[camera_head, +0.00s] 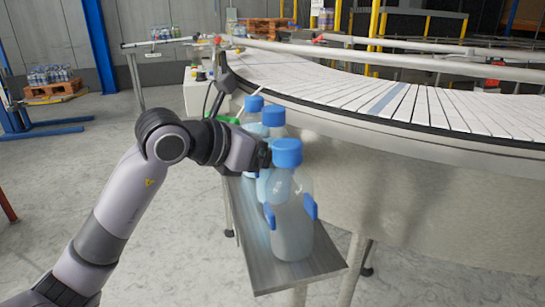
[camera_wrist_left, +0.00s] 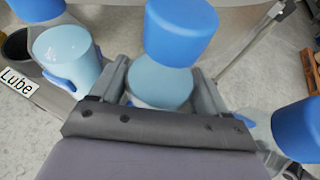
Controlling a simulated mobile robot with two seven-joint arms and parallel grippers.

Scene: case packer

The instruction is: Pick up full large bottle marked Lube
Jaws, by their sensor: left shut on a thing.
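Three clear bottles with blue caps stand in a row on a narrow grey shelf (camera_head: 300,270). In the head view they are the front bottle (camera_head: 292,235), the middle bottle (camera_head: 273,116) and the back bottle (camera_head: 254,103). My left gripper (camera_head: 266,156) is shut on the middle bottle, just below its cap; its fingers also show around that bottle in the left wrist view (camera_wrist_left: 160,85). Another bottle (camera_wrist_left: 65,55) stands at the left there, beside a white "Lube" label (camera_wrist_left: 18,82). I cannot tell what bears the label. No writing shows on the held bottle. My right gripper is out of view.
A curved conveyor (camera_head: 360,95) with a metal side wall runs close along the right of the shelf. Neighbouring bottles stand close on both sides of the gripper. A pallet of bottles (camera_head: 52,88) is far left. The floor left of the shelf is open.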

